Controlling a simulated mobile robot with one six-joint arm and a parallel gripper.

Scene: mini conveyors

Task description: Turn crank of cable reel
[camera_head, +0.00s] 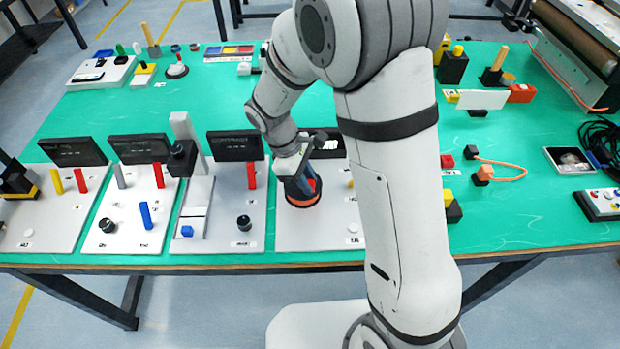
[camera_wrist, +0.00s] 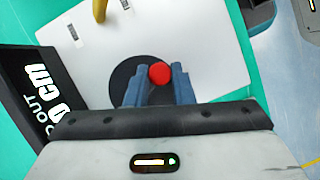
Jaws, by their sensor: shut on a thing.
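The cable reel (camera_head: 303,202) sits on a pale panel near the front middle of the table, an orange ring showing around its dark disc. In the wrist view its dark round disc (camera_wrist: 121,82) is partly hidden by my gripper. The crank's red knob (camera_wrist: 160,74) stands between my gripper's blue fingers (camera_wrist: 157,82), which are shut on it. In the head view my gripper (camera_head: 305,184) reaches down over the reel. The crank's arm is hidden under the fingers.
A black display (camera_wrist: 38,88) reading "OUT" and "cm" stands beside the reel on the panel (camera_wrist: 190,35). A yellow post (camera_wrist: 99,10) rises from the panel. Other panels with red (camera_head: 251,176) and blue posts (camera_head: 146,215) stand to the left. Green tabletop (camera_head: 520,215) is open at front right.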

